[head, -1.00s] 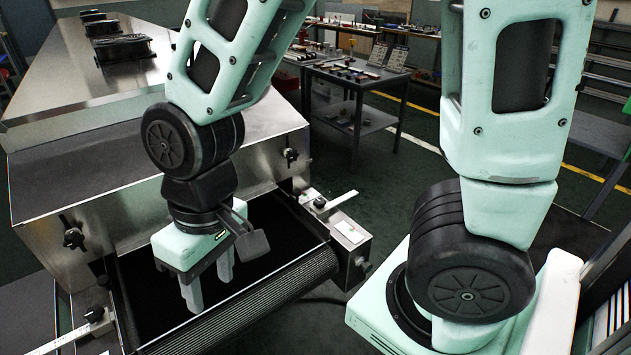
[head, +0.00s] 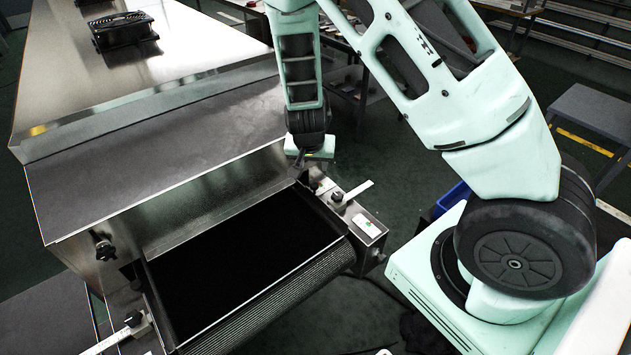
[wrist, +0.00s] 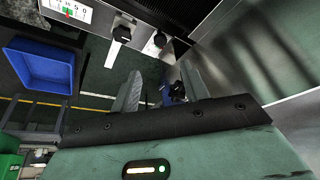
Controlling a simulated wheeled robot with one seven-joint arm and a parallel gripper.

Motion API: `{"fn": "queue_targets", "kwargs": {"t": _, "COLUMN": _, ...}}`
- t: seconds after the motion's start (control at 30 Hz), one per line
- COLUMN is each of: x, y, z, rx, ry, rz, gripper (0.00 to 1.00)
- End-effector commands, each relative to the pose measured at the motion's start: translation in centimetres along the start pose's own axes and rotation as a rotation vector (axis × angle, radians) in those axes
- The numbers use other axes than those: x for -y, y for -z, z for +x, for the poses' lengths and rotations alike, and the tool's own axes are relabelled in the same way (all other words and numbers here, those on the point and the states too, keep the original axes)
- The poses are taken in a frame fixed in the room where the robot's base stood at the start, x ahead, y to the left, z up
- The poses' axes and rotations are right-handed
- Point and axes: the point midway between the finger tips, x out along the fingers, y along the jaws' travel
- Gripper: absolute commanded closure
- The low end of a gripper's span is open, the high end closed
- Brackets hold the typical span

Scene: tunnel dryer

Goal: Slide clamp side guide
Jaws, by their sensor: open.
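The dryer's dark belt (head: 240,255) runs out of the steel housing between two side guides. The right guide clamp (head: 337,198), a black knob with a pale scale strip (head: 357,190), sits on the steel side box; this clamp also shows at the top of the wrist view (wrist: 122,34). A similar left guide clamp (head: 134,319) with its strip is at the lower left. My gripper, its fingers (wrist: 163,90) apart and empty in the wrist view, is beside the housing's right corner. In the head view the fingers are mostly hidden. Another black knob (wrist: 158,42) lies beyond the fingers.
The steel housing (head: 150,155) with its hood fills the left. A black knob (head: 104,247) sits on its front. A blue bin (wrist: 40,65) stands on the floor, partly hidden by my arm in the head view. A grey table (head: 592,112) is at the right.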

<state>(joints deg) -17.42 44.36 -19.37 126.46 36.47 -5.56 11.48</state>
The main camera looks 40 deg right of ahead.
Motion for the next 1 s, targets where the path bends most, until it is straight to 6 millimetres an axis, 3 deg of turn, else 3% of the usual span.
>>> {"fn": "queue_targets", "kwargs": {"t": 0.2, "x": -0.1, "y": 0.0, "z": 4.6, "rx": 0.004, "ry": -0.002, "rz": 0.002, "gripper": 0.55}}
{"fn": "queue_targets", "kwargs": {"t": 0.5, "x": 0.0, "y": -0.1, "z": 9.8, "rx": 0.004, "ry": 0.0, "rz": 0.0, "gripper": 0.55}}
{"fn": "queue_targets", "kwargs": {"t": 0.73, "x": 0.1, "y": 0.0, "z": 12.2, "rx": 0.002, "ry": 0.001, "rz": -0.002, "gripper": 0.55}}
{"fn": "queue_targets", "kwargs": {"t": 1.0, "x": 0.1, "y": -0.1, "z": 12.7, "rx": 0.001, "ry": 0.002, "rz": -0.001, "gripper": 0.55}}
